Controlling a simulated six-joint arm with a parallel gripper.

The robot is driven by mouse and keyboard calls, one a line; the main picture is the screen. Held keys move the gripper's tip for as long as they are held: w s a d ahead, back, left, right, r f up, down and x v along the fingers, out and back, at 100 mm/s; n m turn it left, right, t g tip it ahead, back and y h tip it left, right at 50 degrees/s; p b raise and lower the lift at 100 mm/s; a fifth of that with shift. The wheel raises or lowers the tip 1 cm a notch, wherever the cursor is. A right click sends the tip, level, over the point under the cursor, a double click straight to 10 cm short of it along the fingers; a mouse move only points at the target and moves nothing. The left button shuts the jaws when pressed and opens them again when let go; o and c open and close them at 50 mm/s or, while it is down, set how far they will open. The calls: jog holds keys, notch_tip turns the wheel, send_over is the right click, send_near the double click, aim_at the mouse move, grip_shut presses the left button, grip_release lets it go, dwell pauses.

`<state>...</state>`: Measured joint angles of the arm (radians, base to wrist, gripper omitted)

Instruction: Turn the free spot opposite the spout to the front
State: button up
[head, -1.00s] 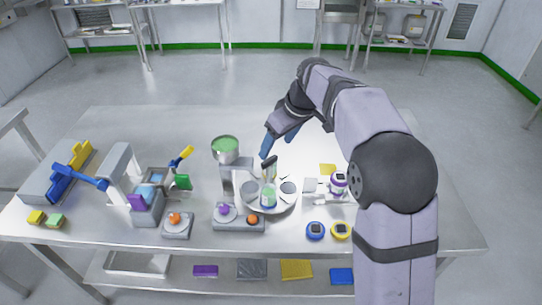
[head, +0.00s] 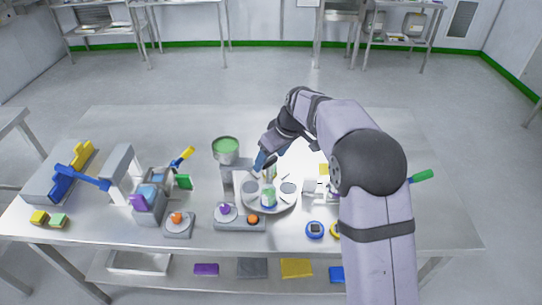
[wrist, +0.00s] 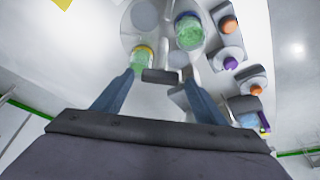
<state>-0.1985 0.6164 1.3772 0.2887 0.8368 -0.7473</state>
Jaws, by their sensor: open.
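The round pale turntable (head: 283,208) stands beside the hopper machine (head: 226,152), which is filled with green granules. A jar with green contents (head: 268,197) sits at its front; it also shows in the wrist view (wrist: 190,34). Grey round spots, left (head: 250,187) and right (head: 288,188), look empty. A second jar with a yellow rim (wrist: 143,56) shows in the wrist view. My gripper (wrist: 160,97) is open at the turntable's back side, its blue fingers either side of a dark-topped upright piece (wrist: 161,76). I cannot tell if they touch it. The spout is hard to make out.
A control box with a purple button and orange knob (head: 240,221) stands in front. Blue and yellow round devices (head: 314,230) lie front right. Another machine (head: 150,200) stands left. The table's back area (head: 180,125) is clear.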

jog(key=c, duration=1.5)
jog(key=shift+m, duration=0.5)
jog(key=shift+a+r+m+t+h+p, duration=0.1)
jog(key=shift+m+t+h+p, duration=0.2)
jog(key=shift+m, duration=0.6)
jog(key=shift+a+m+t+h+p, duration=0.15)
jog(key=shift+m+h+p, duration=0.25)
jog(key=shift+m, duration=0.5)
jog(key=shift+m+t+h, duration=0.25)
jog(key=shift+m+h, duration=0.55)
jog(key=shift+m, duration=1.1)
jog(key=shift+a+m+h+b, duration=0.15)
jog(key=shift+m+h, duration=0.3)
jog(key=shift+m, duration=0.75)
jog(key=shift+a+m+h+b, duration=0.15)
jog(key=shift+m+h, duration=0.3)
jog(key=shift+m, duration=0.75)
jog(key=shift+w+m+g+h+p, duration=0.1)
jog(key=shift+m+g+h+p, duration=0.45)
jog(key=shift+m, duration=1.55)
jog(key=shift+m+h, duration=0.25)
jog(key=shift+m, duration=0.05)
